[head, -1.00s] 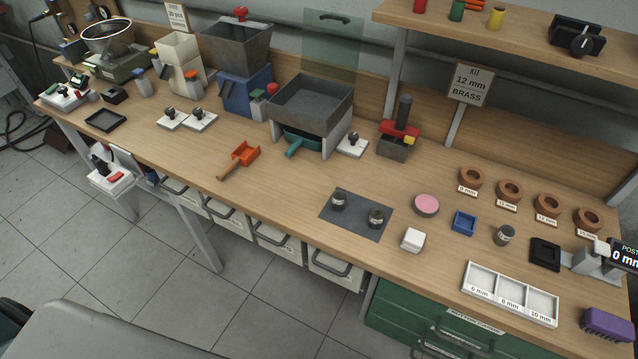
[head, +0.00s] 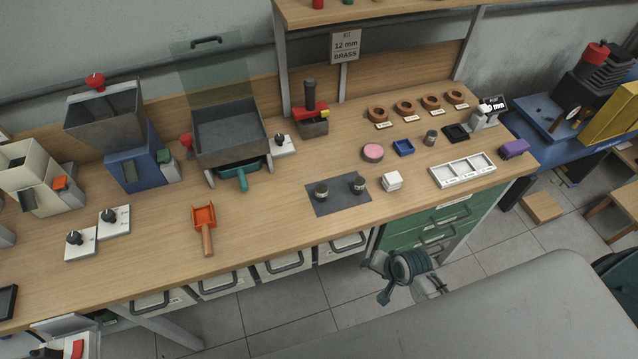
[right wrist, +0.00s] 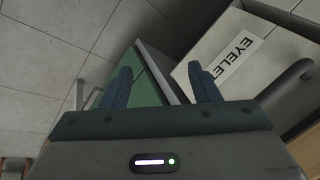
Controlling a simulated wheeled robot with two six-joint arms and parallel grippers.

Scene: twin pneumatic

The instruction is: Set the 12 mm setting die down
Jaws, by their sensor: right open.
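No setting die is in my right gripper (right wrist: 161,82), which is open and empty. In the head view the right gripper (head: 379,280) hangs in front of the bench, below its front edge, apart from anything on top. Small grey cylinders that look like dies stand upright: one (head: 321,190) and another (head: 358,184) on the dark mat (head: 338,207), and a third (head: 430,138) beside the blue tray (head: 403,147). Their markings are too small to read, so I cannot tell which is 12 mm. My left gripper is not in view.
Brown rings (head: 404,107) stand in a labelled row at the back. A white block (head: 391,181), pink disc (head: 372,152) and white three-compartment tray (head: 462,170) are near the mat. A sign (head: 345,46) reads 12 mm brass. Drawers (head: 342,246) lie below. Bare bench surrounds the orange scoop (head: 204,218).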

